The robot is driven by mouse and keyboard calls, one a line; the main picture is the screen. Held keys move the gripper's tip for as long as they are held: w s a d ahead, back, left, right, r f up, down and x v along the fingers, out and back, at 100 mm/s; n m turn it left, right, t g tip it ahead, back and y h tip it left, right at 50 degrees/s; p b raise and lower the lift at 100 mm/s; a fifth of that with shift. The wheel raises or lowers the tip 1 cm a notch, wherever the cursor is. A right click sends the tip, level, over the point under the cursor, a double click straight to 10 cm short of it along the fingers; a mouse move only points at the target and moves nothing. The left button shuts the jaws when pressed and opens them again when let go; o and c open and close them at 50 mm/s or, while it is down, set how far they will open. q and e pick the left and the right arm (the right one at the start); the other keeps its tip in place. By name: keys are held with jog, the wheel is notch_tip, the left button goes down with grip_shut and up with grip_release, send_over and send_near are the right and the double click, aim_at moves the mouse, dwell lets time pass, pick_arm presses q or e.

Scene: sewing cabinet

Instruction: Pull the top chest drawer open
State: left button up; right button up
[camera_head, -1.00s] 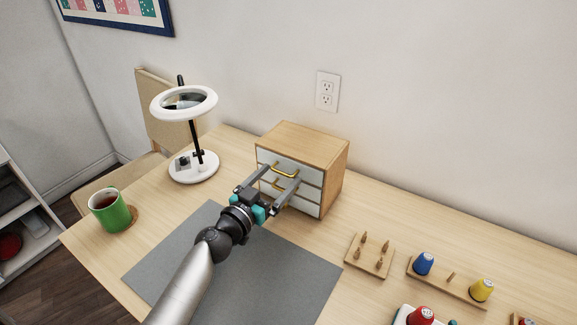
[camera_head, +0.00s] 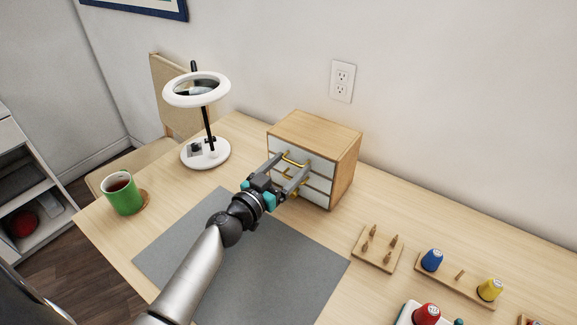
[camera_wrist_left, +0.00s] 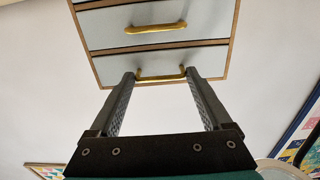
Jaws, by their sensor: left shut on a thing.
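The small wooden chest (camera_head: 318,132) stands at the back of the table, with pale drawer fronts and brass handles. Its top drawer (camera_head: 315,160) looks flush with the chest. My left gripper (camera_head: 294,162) is at this drawer, its two fingers shut on the ends of the top brass handle (camera_head: 292,160). In the left wrist view the chest appears upside down. There the top handle (camera_wrist_left: 160,77) spans between the two fingertips of the left gripper (camera_wrist_left: 160,80), and a lower handle (camera_wrist_left: 156,28) shows above it. My right gripper is not in view.
A grey mat (camera_head: 290,275) lies in front of the chest. A ring lamp (camera_head: 205,155) and a green mug (camera_head: 123,196) stand left. A pegged board (camera_head: 377,250) and a thread spool rack (camera_head: 452,282) lie right. The mat is clear beneath my arm.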

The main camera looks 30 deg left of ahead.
pick_arm(q)
jog(key=shift+d, duration=0.2)
grip_shut()
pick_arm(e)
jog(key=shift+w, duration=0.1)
pick_arm(q)
jog(key=s+a+b, duration=0.1)
jog(key=s+b, duration=0.2)
jog(key=s, duration=0.5)
jog(key=o, duration=0.7)
grip_release()
jog(key=shift+o, duration=1.4)
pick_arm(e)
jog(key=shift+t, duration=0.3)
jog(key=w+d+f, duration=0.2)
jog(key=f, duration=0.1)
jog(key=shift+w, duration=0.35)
pick_arm(q)
jog(key=shift+a, duration=0.1)
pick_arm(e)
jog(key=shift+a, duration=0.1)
